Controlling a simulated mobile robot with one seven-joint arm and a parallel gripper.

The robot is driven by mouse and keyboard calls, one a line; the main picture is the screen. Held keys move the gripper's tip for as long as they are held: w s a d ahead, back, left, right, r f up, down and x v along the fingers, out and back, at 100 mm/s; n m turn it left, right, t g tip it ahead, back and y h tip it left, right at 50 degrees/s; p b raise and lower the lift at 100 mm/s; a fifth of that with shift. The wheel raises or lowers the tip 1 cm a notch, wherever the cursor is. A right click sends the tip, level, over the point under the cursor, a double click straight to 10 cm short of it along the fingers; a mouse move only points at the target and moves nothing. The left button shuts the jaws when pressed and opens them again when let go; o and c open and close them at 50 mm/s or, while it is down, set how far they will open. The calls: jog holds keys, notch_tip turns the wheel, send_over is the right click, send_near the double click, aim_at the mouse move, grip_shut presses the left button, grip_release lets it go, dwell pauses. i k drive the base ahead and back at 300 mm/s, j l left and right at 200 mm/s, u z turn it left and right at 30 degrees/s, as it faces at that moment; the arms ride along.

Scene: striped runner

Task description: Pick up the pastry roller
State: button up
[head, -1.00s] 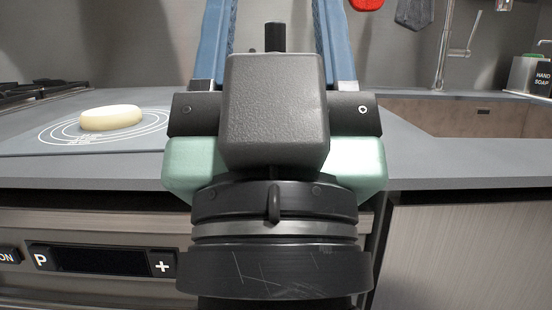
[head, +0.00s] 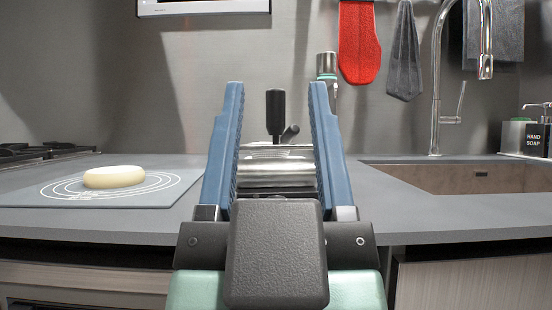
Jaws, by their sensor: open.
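What looks like the pastry roller, a shiny silver cylinder (head: 276,165) with an upright black handle (head: 276,112), shows in the head view between my fingers. My gripper (head: 276,105) is open, its two blue fingers pointing forward over the counter, one on each side of the roller in the picture. I cannot tell whether the roller lies between the fingers or just beyond them. The gripper body hides the roller's lower part.
A pale round of dough (head: 114,177) lies on a grey pastry mat (head: 60,190) at left. A sink (head: 455,178) with a tall faucet (head: 437,100) is at right. A bottle (head: 327,68) stands behind the right finger. A red mitt (head: 358,42) hangs on the wall.

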aim_at(275, 98)
jog(key=u, duration=0.7)
jog(key=i+j+z, duration=0.2)
jog(key=i+j, duration=0.1)
jog(key=j, duration=0.05)
